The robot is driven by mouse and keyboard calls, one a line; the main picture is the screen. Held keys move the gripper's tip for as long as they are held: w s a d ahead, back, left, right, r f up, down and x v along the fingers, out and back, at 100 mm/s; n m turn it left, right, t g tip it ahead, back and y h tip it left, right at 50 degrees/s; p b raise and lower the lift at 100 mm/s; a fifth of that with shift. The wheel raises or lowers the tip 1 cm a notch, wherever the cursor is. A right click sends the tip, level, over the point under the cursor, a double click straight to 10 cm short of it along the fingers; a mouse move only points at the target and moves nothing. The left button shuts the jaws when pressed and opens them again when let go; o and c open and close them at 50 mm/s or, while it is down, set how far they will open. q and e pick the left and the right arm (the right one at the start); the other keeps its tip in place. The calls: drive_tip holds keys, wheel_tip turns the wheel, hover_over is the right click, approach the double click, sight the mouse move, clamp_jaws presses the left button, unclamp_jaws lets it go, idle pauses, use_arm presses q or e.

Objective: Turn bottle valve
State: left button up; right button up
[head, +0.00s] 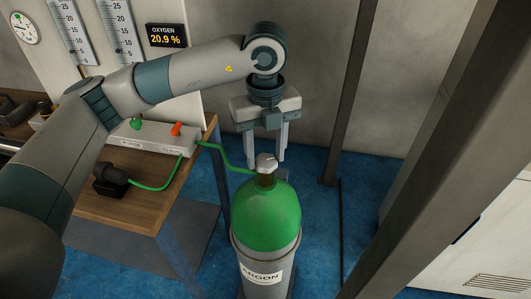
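A green-topped bottle (267,212) with a grey body labelled ARGON stands upright on the floor. Its valve (266,164) is a light grey knob on a brass neck at the top. My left gripper (266,160) hangs from above with its fingers pointing down over the bottle. The two fingers are apart, one on each side of the valve as seen here. I cannot tell whether either finger touches the knob. My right gripper is not in view.
A wooden bench (122,215) stands left of the bottle, carrying a white box (152,138) with green and red knobs. A green hose (227,160) runs from the box to the bottle neck. A dark post (352,90) and a thick beam (440,150) rise on the right.

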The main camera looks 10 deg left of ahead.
use_arm(q)
drive_tip(key=shift+o, duration=0.5)
drive_tip(key=shift+r, duration=0.1)
drive_tip(key=shift+r+p, duration=0.45)
drive_tip(key=shift+r, duration=0.45)
drive_tip(key=n, duration=0.3)
drive_tip(key=shift+f+n+b, duration=0.1)
drive_tip(key=shift+n+b, duration=0.2)
drive_tip(key=shift+b, duration=0.05)
drive_tip(key=n, duration=0.5)
drive_tip(key=shift+n, duration=0.3)
